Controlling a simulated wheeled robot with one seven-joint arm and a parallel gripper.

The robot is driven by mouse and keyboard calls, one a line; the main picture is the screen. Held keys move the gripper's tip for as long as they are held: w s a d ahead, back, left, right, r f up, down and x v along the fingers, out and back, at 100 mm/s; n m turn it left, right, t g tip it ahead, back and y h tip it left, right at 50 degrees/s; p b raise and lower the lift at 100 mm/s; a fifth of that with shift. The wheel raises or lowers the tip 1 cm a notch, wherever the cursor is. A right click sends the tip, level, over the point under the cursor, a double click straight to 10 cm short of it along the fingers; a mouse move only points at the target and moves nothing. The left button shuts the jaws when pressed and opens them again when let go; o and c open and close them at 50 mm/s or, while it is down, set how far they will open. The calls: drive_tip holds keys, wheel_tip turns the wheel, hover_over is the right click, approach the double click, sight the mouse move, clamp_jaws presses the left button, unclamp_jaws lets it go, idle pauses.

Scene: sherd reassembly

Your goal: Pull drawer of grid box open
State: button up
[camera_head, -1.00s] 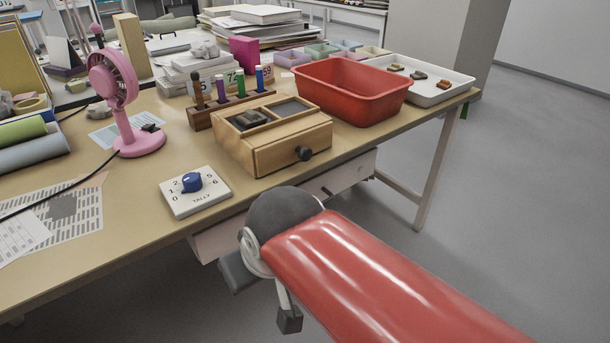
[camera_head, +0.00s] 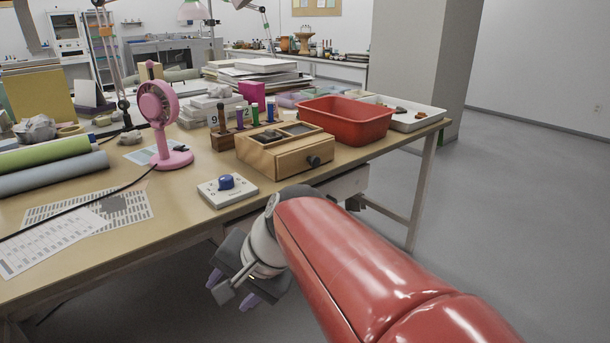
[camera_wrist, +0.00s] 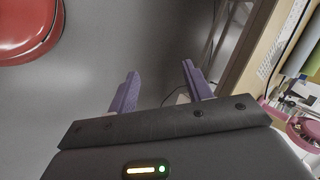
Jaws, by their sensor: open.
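The grid box (camera_head: 270,160) is a light wooden box on the table, with open compartments on top holding dark pieces. Its drawer front (camera_head: 299,172) faces the table's front edge, bears a dark round knob (camera_head: 314,161) and looks closed. My gripper (camera_head: 230,288) hangs below and in front of the table edge, left of the box and well apart from it. In the wrist view my gripper (camera_wrist: 159,83) shows two purple fingers spread apart with nothing between them. The box is not visible in the wrist view.
A dial block (camera_head: 228,190) lies left of the box near the table edge. A red bin (camera_head: 345,120) stands right of the box, a pink fan (camera_head: 160,110) to its left. The table's front edge (camera_head: 110,272) lies close to my gripper; the floor beyond is clear.

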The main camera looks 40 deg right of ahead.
drive_tip(key=w+d+m+t+y+b, duration=0.2)
drive_tip(key=w+d+m, duration=0.3)
drive_tip(key=w+m, duration=0.1)
drive_tip(key=m+t+h+b, duration=0.45)
drive_tip(key=m+t, duration=0.55)
drive_tip(key=m, duration=0.9)
approach(317, 163)
drive_tip(key=w, duration=0.8)
drive_tip(key=shift+w+a+f, duration=0.15)
drive_tip(key=shift+a, duration=0.15)
drive_tip(key=shift+c, duration=0.3)
clamp_jaws()
